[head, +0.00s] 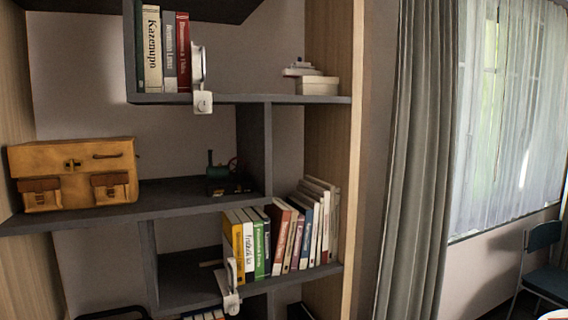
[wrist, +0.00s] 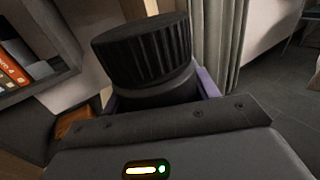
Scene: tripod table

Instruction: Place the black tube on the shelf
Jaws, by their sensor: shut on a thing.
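The black tube (wrist: 145,50) has a wide ribbed cap and fills the upper middle of the wrist view. My gripper (wrist: 158,90) is shut on it, with purple finger edges showing on either side. The tube's lower part is hidden behind the gripper body. Neither the tube nor my gripper shows in the head view. The dark grey shelf (head: 160,190) has several staggered boards and light wood sides in the head view. Part of a shelf with books also shows at the left of the wrist view (wrist: 62,80).
A tan bag (head: 75,172) and a small dark engine-like model (head: 225,178) stand on the middle board. Books fill much of the lower right board (head: 290,235) and part of the upper one (head: 165,50). White boxes (head: 317,85) sit upper right. Bare board lies between bag and model.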

